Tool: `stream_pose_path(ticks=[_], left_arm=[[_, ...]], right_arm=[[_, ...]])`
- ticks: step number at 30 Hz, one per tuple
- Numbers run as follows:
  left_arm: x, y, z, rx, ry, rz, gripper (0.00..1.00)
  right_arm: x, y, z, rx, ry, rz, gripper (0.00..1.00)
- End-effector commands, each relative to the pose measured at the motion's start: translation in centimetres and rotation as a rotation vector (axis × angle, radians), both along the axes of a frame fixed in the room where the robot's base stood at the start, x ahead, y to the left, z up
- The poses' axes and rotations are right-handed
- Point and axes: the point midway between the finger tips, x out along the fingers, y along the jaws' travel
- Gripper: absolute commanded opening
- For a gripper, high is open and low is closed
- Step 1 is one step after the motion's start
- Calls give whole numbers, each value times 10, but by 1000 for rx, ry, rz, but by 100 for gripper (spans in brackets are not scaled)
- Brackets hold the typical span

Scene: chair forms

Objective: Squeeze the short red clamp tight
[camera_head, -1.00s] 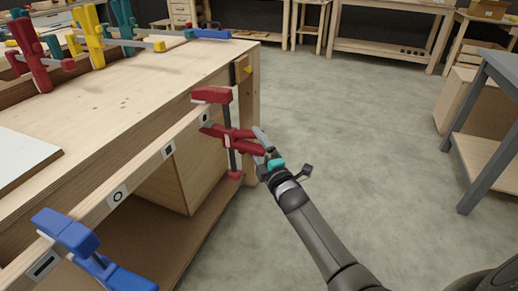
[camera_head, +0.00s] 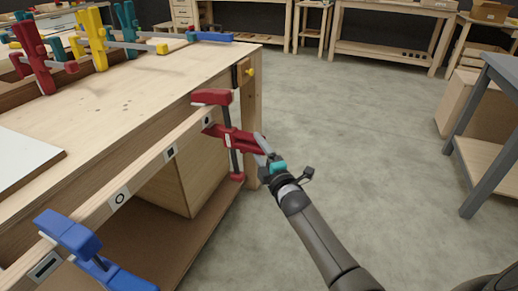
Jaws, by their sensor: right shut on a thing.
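The short red clamp (camera_head: 212,97) sits at the bench's front edge near its far corner. Its red upper jaw rests over the bench top, its dark bar hangs down, and its red lower body and handle (camera_head: 238,138) point right. My right gripper (camera_head: 262,147) is shut on the clamp's handle from the right. The handle's two parts look close together, and the fingers partly hide its end. Whether the lower jaw presses on the bench underside is hard to see. My left gripper is not in view.
A blue clamp (camera_head: 68,232) is on the same bench edge at the lower left. Red (camera_head: 33,57), yellow (camera_head: 92,38) and teal clamps stand at the back left of the bench. A grey-framed table (camera_head: 487,140) stands at the right, with open floor between.

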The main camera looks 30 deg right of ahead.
Motion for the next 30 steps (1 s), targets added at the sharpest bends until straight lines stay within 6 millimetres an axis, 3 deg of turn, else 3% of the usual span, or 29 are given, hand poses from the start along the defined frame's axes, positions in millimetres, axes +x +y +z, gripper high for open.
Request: stream_pose_path(ticks=[17,30], left_arm=[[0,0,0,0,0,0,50],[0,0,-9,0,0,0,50]], right_arm=[[-1,0,0,1,-2,0,0],[-16,-5,-12,54,-37,-12,0]])
